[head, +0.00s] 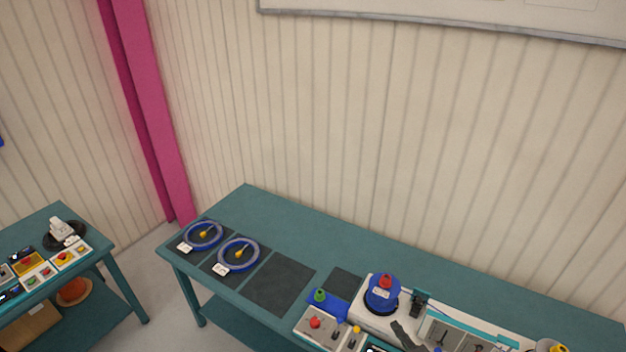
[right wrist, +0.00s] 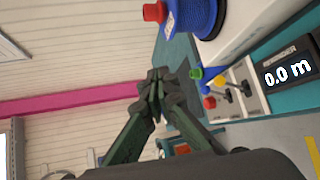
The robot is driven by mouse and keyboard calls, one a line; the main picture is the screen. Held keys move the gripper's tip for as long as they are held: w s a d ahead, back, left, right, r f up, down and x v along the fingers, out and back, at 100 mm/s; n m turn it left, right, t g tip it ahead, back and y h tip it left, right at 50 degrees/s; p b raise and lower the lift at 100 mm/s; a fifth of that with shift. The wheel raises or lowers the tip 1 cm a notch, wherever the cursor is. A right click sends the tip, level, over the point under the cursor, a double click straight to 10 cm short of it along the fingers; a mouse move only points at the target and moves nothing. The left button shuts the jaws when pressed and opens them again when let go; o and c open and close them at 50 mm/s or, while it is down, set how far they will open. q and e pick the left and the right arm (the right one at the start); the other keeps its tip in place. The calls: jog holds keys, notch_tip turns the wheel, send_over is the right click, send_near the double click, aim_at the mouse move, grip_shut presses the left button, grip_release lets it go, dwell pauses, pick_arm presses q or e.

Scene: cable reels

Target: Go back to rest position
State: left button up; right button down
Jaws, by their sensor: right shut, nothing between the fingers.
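My right gripper (right wrist: 155,92) is shut and empty in the right wrist view, its fingertips together in the air. In the head view, a dark part that looks like my right gripper (head: 404,334) shows at the bottom edge, in front of the measuring machine. My left gripper is in neither view. Two blue cable reels (head: 203,236) (head: 238,254) lie flat on dark mats at the left of the teal table (head: 300,222). A blue spool with a red knob (head: 382,294) stands on the white machine; it also shows in the right wrist view (right wrist: 196,14).
A control box (head: 318,328) with a red button stands at the table's front. An empty dark mat (head: 280,283) lies left of it. A display (right wrist: 287,72) reads 0.0 m. A second teal table (head: 98,246) with switch boxes stands at the left. The table's back strip is clear.

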jog(key=s+d+m+g+h, duration=0.4)
jog(key=s+d+m+h, duration=0.4)
jog(key=s+d+m, duration=0.65)
jog(key=s+a+f+m+g+y, duration=0.1)
jog(key=s+a+f+m+g, duration=0.15)
jog(key=s, duration=0.35)
jog(key=s+a+f+m+g+y, duration=0.1)
jog(key=s+a+m+g, duration=0.1)
jog(key=s+m, duration=0.25)
jog(key=s+a+f+m+g+y, duration=0.1)
jog(key=s+a+f+m+g, duration=0.15)
jog(key=s, duration=0.45)
notch_tip(320, 180, down, 36)
jog(key=a+f+n+b, duration=0.1)
jog(key=b, duration=0.8)
jog(key=s+f+g+b, duration=0.1)
jog(key=s+f+b, duration=0.3)
jog(key=s+f, duration=0.6)
jog(key=s+f+g+y+b, duration=0.1)
jog(key=s+f+b, duration=0.3)
jog(key=s+f, duration=0.6)
notch_tip(320, 180, down, 8)
jog(key=shift+s+a+r+n+b, duration=0.1)
jog(key=shift+s+a+n+b, duration=0.15)
jog(key=shift+n+b, duration=0.15)
